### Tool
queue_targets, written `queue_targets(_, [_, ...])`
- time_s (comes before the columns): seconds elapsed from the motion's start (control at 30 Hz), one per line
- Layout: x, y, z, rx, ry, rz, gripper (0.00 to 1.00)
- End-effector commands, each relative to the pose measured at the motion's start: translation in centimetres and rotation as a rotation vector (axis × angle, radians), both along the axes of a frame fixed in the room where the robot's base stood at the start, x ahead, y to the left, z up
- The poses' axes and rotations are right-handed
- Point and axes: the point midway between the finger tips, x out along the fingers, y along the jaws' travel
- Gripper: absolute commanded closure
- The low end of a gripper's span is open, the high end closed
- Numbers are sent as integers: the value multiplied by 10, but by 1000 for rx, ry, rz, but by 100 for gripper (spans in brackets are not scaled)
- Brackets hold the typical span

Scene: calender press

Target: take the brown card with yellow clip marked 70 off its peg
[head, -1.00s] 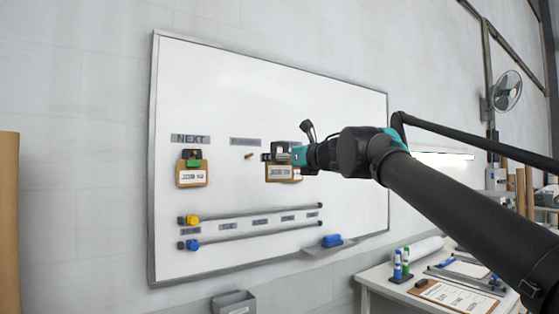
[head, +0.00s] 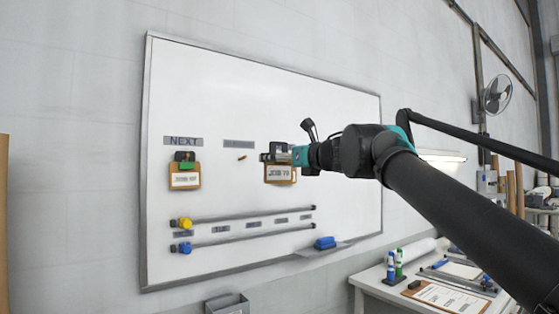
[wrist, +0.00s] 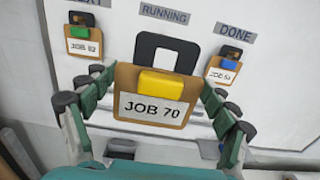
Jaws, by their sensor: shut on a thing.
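The brown card (wrist: 122,78) with a yellow clip (wrist: 168,85) reads JOB 70 in the wrist view. My gripper (wrist: 157,92) is shut on it, with a finger at each side edge. The dark hanger loop (wrist: 192,60) above the clip shows an open hole with no peg visible through it. In the head view the card (head: 281,175) hangs from my gripper (head: 274,155) in front of the whiteboard. A bare peg (head: 242,157) shows to its left, under the middle label. The card is apart from this peg.
The whiteboard (head: 230,90) holds a green-clipped card (head: 185,178) under NEXT. A blue-clipped card (wrist: 222,73) hangs under DONE in the wrist view. Rails (head: 260,216) with yellow and blue sliders run below. A desk (head: 370,283) with markers stands at lower right.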

Motion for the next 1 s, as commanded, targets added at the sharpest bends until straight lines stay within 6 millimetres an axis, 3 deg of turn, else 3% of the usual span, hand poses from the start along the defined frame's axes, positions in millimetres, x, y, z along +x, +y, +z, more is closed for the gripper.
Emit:
queue_targets(0.27, [-5, -4, 0, 0, 0, -2, 37])
queue_targets(1.0, [-47, -33, 0, 0, 0, -2, 37])
